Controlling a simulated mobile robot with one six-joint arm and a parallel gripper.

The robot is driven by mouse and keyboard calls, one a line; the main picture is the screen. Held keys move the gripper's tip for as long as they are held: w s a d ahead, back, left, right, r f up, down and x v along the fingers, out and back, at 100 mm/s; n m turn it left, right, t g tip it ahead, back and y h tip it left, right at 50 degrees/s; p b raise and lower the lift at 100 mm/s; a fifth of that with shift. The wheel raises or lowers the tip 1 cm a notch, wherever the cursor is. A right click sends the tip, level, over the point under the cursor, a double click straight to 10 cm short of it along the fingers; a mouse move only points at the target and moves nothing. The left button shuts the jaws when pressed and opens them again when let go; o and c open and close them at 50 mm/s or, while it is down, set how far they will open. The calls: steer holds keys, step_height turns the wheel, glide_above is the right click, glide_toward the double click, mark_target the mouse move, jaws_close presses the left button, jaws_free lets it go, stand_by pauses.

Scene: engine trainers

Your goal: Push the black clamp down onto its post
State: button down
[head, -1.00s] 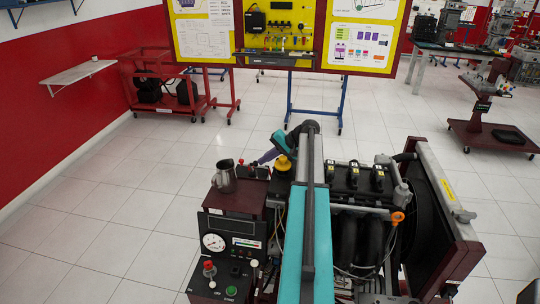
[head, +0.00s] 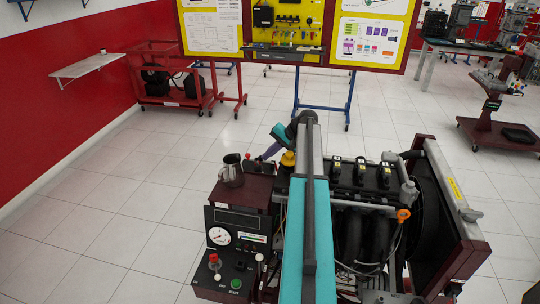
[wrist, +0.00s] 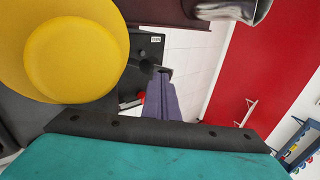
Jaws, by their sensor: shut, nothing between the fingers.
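The black battery (head: 258,168) sits on the engine trainer, left of the engine and partly behind my arm. In the wrist view the battery (wrist: 148,46) shows its dark top with a small label. A small dark round piece (wrist: 147,66), apparently the black clamp on its post, is just beside my fingertips; I cannot tell how far down it sits. My gripper (wrist: 160,74) is shut and empty, its purple fingers pointing at the battery top. In the head view my gripper (head: 263,156) is small, over the battery. A red piece (wrist: 131,99) lies partly behind the fingers.
A yellow cap (head: 288,159) stands close to my wrist and fills the upper left of the wrist view (wrist: 75,58). A metal jug (head: 231,170) stands left of the battery. The control panel (head: 236,238) is in front. Open tiled floor lies left.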

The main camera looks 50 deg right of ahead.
steer(key=shift+w+a+g+h, duration=0.15)
steer(key=shift+w+a+g, duration=0.2)
steer(key=shift+w, duration=0.25)
steer(key=shift+w+a+g+h, duration=0.15)
steer(key=shift+w+a+g, duration=0.1)
steer(key=shift+w+a, duration=0.25)
steer(key=shift+w+a+f+p, duration=0.1)
steer(key=shift+w+a+p, duration=0.2)
steer(key=shift+w, duration=0.4)
steer(key=shift+w+a+f+g+h+b, duration=0.6)
steer(key=shift+w+a+f+g, duration=0.4)
steer(key=shift+w+f, duration=0.55)
steer(key=shift+w+a+f+g+h+b, duration=0.4)
steer(key=shift+w+a+f+g+h, duration=0.45)
steer(key=shift+w+f, duration=0.7)
steer(key=shift+w+a+f+g+h+b, duration=0.5)
steer(key=shift+w+a+f+g, duration=0.6)
steer(key=shift+w+f, duration=0.45)
